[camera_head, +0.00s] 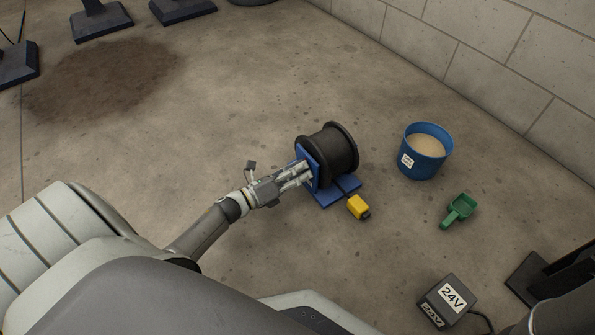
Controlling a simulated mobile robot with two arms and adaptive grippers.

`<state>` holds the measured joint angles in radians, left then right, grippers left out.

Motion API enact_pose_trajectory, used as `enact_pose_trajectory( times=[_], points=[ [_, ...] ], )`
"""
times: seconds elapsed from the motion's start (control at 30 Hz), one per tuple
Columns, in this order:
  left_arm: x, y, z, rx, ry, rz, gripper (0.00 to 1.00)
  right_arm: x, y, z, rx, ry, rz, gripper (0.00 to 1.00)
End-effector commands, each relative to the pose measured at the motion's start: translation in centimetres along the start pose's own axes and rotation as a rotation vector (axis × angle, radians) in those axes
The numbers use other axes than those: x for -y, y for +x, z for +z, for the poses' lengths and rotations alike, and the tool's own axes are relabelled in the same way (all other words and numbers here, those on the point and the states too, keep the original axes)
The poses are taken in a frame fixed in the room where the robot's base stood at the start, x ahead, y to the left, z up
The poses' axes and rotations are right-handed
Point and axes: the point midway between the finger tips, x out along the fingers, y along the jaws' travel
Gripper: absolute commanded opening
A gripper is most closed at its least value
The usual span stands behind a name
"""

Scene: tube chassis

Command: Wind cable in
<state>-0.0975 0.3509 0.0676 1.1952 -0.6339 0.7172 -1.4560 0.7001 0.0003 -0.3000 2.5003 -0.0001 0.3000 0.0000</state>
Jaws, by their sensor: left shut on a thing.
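A black cable reel (330,150) stands on a blue stand (345,188) on the concrete floor, its axis lying level. My left gripper (306,174) reaches in from the left to the side of the reel, at the blue upright plate. Its fingers are shut on a small part there, which looks like the reel's crank handle; the fingers mostly hide it. A yellow block with a dark end (357,206), perhaps the cable's plug, lies at the front edge of the stand. No loose length of cable shows clearly between them. My right gripper is out of view.
A grey 24V box (446,298) with a cord is at the lower right, near a dark stand (532,278). Dark stand bases (100,22) are at the upper left. A block wall (500,65) bounds the right.

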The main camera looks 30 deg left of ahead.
Motion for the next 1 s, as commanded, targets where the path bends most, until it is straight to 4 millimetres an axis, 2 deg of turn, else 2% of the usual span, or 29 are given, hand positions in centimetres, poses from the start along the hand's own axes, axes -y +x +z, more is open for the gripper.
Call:
enact_pose_trajectory(
  times=[0.53,0.57,0.7,1.0],
  points=[
    [-0.06,-0.05,-0.22,-0.004,0.024,0.001,0.16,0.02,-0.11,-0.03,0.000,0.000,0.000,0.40],
    [-0.06,-0.06,-0.23,-0.004,0.024,0.001,0.43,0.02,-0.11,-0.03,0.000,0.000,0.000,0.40],
    [-0.05,-0.04,-0.16,-0.003,0.023,0.001,0.61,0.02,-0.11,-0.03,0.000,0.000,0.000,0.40],
    [-0.03,-0.06,-0.06,-0.001,0.022,0.001,0.61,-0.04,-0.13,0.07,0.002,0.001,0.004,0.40]
  ],
)
